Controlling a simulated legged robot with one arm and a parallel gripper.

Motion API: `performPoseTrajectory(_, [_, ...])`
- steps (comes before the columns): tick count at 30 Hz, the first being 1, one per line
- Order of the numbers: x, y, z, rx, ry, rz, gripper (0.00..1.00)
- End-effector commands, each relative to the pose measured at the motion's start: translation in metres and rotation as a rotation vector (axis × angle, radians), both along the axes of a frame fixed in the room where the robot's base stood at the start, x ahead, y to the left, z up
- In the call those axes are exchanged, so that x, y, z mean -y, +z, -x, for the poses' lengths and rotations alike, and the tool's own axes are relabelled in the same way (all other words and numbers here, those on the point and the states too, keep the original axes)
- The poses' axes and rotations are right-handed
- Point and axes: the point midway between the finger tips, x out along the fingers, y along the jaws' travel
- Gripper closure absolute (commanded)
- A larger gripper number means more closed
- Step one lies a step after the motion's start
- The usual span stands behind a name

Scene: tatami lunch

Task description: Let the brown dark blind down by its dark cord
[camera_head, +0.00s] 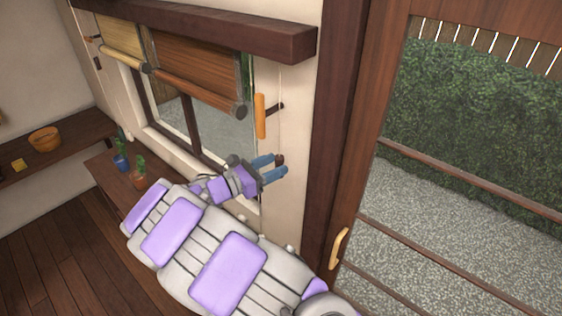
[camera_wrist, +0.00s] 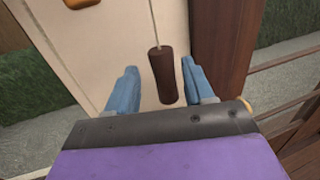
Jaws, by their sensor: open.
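The brown dark blind (camera_head: 200,70) hangs partly lowered over the right part of the window, with a round bar along its bottom edge. Its cord (camera_wrist: 153,28) is a thin line in the wrist view, ending in a dark brown handle (camera_wrist: 163,76). My gripper (camera_wrist: 158,84) is open, with one blue finger on each side of the handle and gaps visible beside it. In the head view my gripper (camera_head: 275,168) is at the wall right of the window, and the handle (camera_head: 280,159) shows as a small dark piece at the fingertips.
A lighter blind (camera_head: 119,44) hangs to the left. An orange handle (camera_head: 260,116) is on the wall above my gripper, beside a dark peg (camera_head: 275,108). Potted plants (camera_head: 139,178) stand on the low shelf under the window. A framed glass door (camera_head: 340,247) is at right.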

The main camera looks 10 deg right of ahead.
Motion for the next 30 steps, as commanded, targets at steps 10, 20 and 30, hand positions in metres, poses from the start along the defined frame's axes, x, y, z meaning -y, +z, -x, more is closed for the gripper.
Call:
performPoseTrajectory(10, [0.031, 0.000, -0.012, 0.000, 0.000, -0.002, 0.48])
performPoseTrajectory(20, [0.029, 0.000, -0.012, 0.000, 0.001, 0.000, 0.52])
performPoseTrajectory(30, [0.033, 0.000, -0.013, 0.000, 0.001, -0.002, 0.85])
